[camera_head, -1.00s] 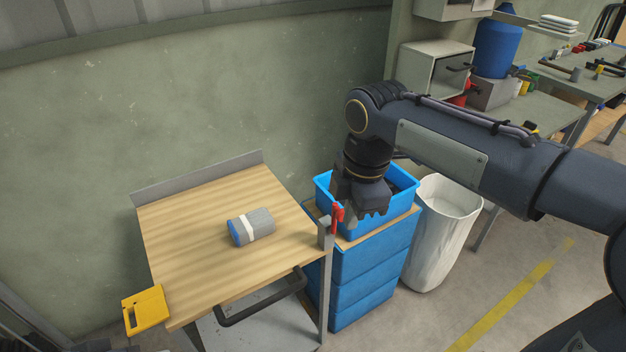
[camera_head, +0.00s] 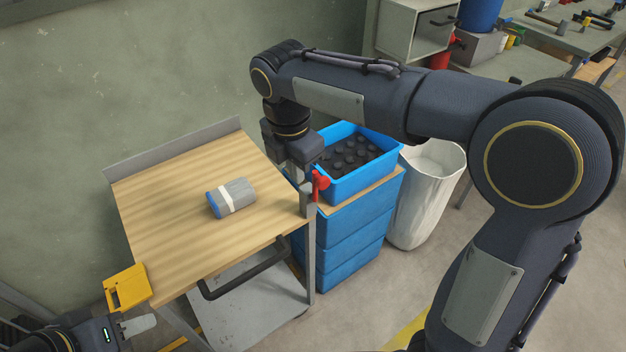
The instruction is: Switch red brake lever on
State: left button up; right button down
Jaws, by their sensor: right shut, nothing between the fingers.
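The red brake lever (camera_head: 320,182) sits at the right corner of the wooden-topped cart (camera_head: 165,235), on top of its corner post. My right gripper (camera_head: 303,172) points down at that corner, shut and empty, just left of the lever. The fingertips are close to the lever, and I cannot tell whether they touch it. My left gripper (camera_head: 138,326) shows only in part at the lower left, below the yellow bracket, away from the lever. Its opening cannot be made out.
A grey and blue roll (camera_head: 231,198) with a white band lies on the cart top. A black handle (camera_head: 245,275) runs along the cart's front. Blue crates (camera_head: 345,240) stand close to the lever, the top one holding dark round parts. A white bin (camera_head: 425,195) stands beyond.

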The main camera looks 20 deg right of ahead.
jog(key=w+d+f, duration=0.2)
jog(key=d+f, duration=0.2)
jog(key=f, duration=0.2)
jog(key=shift+w+f+p, duration=0.15)
jog(key=shift+f+p, duration=0.2)
jog(key=shift+p, duration=0.05)
jog(key=shift+r, duration=0.1)
